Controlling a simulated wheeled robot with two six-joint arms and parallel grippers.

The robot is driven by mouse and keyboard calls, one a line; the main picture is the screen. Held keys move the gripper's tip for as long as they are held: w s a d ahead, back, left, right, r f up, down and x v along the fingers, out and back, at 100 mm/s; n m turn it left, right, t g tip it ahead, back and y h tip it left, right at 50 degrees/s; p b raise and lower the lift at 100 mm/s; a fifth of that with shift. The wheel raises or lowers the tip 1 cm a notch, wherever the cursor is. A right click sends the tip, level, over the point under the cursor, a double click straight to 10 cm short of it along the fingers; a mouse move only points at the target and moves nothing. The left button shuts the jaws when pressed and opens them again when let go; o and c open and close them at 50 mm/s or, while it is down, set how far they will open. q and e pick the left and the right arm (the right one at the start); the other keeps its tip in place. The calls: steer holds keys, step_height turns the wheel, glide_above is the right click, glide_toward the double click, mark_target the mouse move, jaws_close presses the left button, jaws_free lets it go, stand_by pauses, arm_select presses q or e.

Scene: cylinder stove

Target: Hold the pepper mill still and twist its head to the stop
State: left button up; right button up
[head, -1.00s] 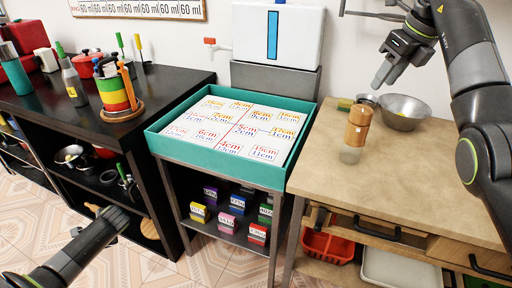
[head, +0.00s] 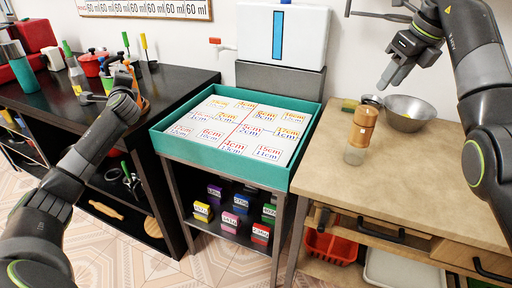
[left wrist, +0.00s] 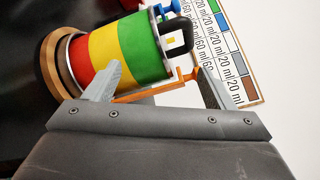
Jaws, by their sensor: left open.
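The pepper mill (head: 361,132), with a wooden upper body and a clear lower part, stands upright on the light wooden counter in the head view. My right gripper (head: 393,78) hangs in the air above and to the right of the mill, apart from it and pointing down; I cannot tell its finger gap. My left gripper (head: 90,98) is over the black counter at the left, far from the mill. In the left wrist view its two fingers (left wrist: 158,86) are spread, in front of the striped red, yellow and green canister (left wrist: 118,52). An orange handle shows between the fingers.
The teal tray table (head: 172,140) with number cards lies between the counters. Utensils and pots crowd the black counter (head: 187,87). The light counter's front (head: 430,180) is clear.

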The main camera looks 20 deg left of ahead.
arm_select(q)
steer(key=w+d+m+t+h, duration=0.3)
steer(key=d+m+t+h, duration=0.15)
steer(key=d, duration=0.45)
steer(key=w+d+m+t+h, duration=0.3)
steer(key=d+m+h, duration=0.3)
steer(key=d, duration=0.3)
steer(key=w+d+m+t+h, duration=0.35)
steer(key=d+m+h, duration=0.2)
steer(key=d, duration=0.35)
steer(key=m+g+h, duration=1.1)
steer(key=m+h, duration=0.2)
steer(key=m, duration=0.5)
glide_toward(349, 143)
steer(key=x, duration=1.3)
